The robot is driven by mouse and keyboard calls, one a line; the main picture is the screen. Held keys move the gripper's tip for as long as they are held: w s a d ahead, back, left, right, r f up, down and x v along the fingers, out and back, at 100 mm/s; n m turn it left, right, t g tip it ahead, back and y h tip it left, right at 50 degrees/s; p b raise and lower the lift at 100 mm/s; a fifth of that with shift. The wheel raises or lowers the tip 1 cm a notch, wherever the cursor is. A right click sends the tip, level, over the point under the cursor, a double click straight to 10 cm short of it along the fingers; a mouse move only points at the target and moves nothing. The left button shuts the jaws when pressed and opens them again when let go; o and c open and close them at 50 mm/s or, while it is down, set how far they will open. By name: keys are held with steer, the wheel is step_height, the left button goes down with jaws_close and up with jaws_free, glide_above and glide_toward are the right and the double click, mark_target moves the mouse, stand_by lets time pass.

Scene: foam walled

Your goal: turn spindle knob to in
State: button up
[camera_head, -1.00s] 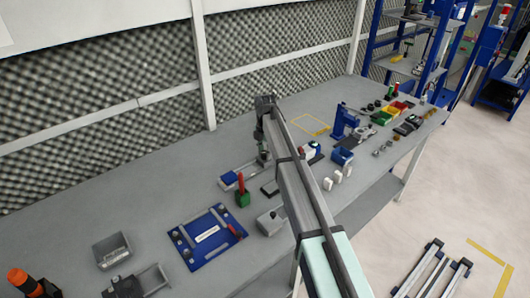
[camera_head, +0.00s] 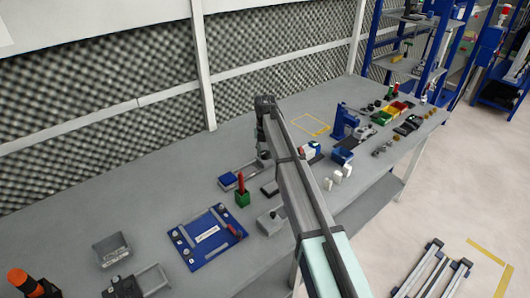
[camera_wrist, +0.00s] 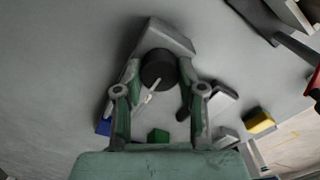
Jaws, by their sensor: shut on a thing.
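The spindle knob (camera_wrist: 158,69) is a round black knob on a light grey block (camera_wrist: 166,36), seen in the wrist view. A thin white pointer (camera_wrist: 150,95) runs from the knob towards the lower left of that view. My gripper (camera_wrist: 160,78) is shut on the knob, with one green-grey finger on each side. I cannot read any marking for "in". In the head view my arm hides the knob and most of my gripper (camera_head: 263,150).
On the grey bench (camera_head: 75,225) stand a green block with a red handle (camera_head: 242,190), a blue plate with rails (camera_head: 207,236) and a grey box (camera_head: 270,222) near my arm. A blue press (camera_head: 345,122) stands further right. The bench's back left is clear.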

mark_target(265, 153)
steer(key=shift+s, duration=0.1)
steer(key=o, duration=1.1)
steer(key=shift+o, duration=0.2)
step_height(265, 153, up, 12)
